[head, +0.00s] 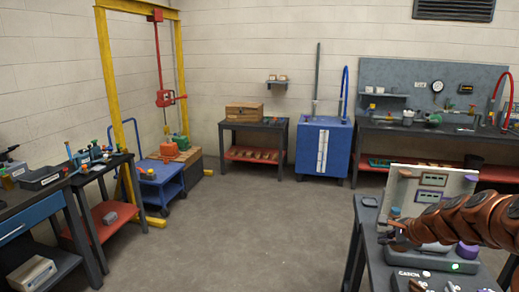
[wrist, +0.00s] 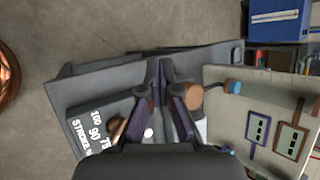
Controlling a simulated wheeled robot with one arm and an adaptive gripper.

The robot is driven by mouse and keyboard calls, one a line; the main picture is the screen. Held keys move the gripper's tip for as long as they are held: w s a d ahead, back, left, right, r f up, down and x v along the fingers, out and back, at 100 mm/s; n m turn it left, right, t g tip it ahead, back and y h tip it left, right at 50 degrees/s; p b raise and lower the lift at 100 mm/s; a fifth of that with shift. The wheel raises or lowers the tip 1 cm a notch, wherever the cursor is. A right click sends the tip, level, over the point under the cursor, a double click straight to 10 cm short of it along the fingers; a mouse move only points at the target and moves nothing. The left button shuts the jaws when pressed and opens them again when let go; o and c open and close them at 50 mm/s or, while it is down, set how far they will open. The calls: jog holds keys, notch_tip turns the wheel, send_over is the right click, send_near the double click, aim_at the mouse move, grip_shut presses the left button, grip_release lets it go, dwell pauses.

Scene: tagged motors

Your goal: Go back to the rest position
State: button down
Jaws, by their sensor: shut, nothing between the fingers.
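My gripper (wrist: 157,84) is shut and empty in the wrist view, its dark fingers converging above the grey bench (wrist: 85,85). In the head view my copper-coloured arm reaches in from the right edge over the same bench (head: 372,250), in front of an upright pale panel (head: 408,182). The gripper end is small there and partly lost against the equipment. The wrist view shows this panel at the right (wrist: 240,100), with purple and brown framed tags. A dark plate with printed numbers (wrist: 95,130) lies at the lower left of the wrist view.
A grey device with a green light (head: 455,267) and a purple knob stands on the bench under my arm. A blue tank (head: 323,150), a workbench, a yellow hoist frame (head: 108,75) and a left-hand bench line the room. The middle floor (head: 235,230) is clear.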

jog(key=s+a+r+n+g+y, duration=0.15)
jog(key=s+a+n, duration=0.25)
jog(key=a, duration=0.4)
jog(key=s+a+r+n+g, duration=0.1)
jog(key=s+a+n+g, duration=0.15)
jog(key=s+a, duration=0.35)
jog(key=s+a+r+n+g, duration=0.1)
jog(key=s+a+n, duration=0.3)
jog(key=a, duration=0.5)
jog(key=s+a+f+n+g+h, duration=0.1)
jog(key=s+n, duration=0.4)
jog(key=s, duration=0.8)
jog(key=s+a+n+g+h, duration=0.1)
jog(key=s+n+g, duration=0.3)
jog(key=s, duration=0.9)
jog(key=shift+s+a+f+n+h, duration=0.2)
jog(key=shift+a+f+n+h, duration=0.2)
jog(key=shift+n+h, duration=0.5)
dwell(2.2)
